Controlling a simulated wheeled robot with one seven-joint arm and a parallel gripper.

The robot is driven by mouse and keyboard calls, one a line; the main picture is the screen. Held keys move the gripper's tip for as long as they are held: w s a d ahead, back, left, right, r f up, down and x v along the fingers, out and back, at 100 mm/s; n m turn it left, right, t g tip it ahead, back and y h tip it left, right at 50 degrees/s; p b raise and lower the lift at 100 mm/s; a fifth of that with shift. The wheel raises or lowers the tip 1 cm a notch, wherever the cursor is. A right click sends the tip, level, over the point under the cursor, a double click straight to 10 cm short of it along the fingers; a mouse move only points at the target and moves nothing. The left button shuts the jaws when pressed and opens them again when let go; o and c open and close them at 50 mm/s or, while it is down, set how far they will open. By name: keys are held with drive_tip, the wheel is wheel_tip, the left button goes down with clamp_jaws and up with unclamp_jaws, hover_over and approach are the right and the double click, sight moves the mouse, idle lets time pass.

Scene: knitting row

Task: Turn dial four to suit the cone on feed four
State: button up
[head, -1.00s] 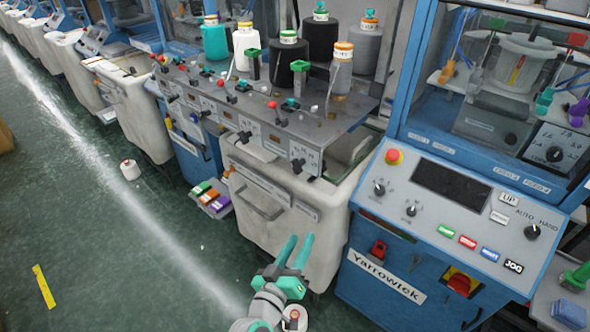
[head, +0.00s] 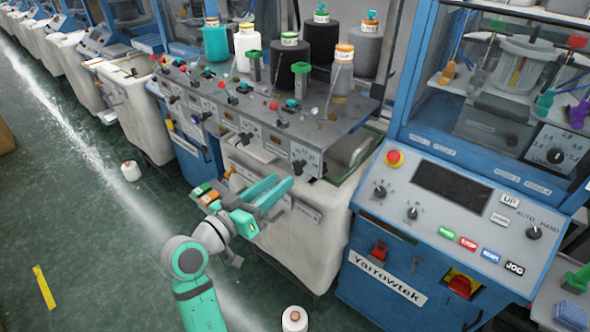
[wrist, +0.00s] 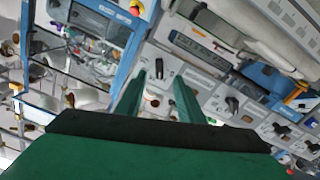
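A row of black dials on pale plates runs along the front edge of the grey feed table (head: 330,120). The rightmost dial (head: 299,165) is nearest the blue machine; further dials (head: 245,137) sit to its left. The numbers are too small to read, so I cannot tell which is dial four. Cones stand on the table: teal (head: 214,42), white (head: 246,50), black (head: 290,62) and grey (head: 341,78) among them. My gripper (head: 283,184) is open and empty, just below and left of the rightmost dial. In the wrist view, that dial (wrist: 159,70) shows beyond the parted fingers.
A cream bin (head: 315,235) stands below the table. The blue machine's control panel (head: 450,200) with a red stop button (head: 393,158) is to the right. Open green floor is at the left.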

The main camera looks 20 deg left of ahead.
sight(294, 170)
drive_tip(key=x, duration=0.7)
drive_tip(key=shift+d, duration=0.1)
drive_tip(key=shift+w, duration=0.2)
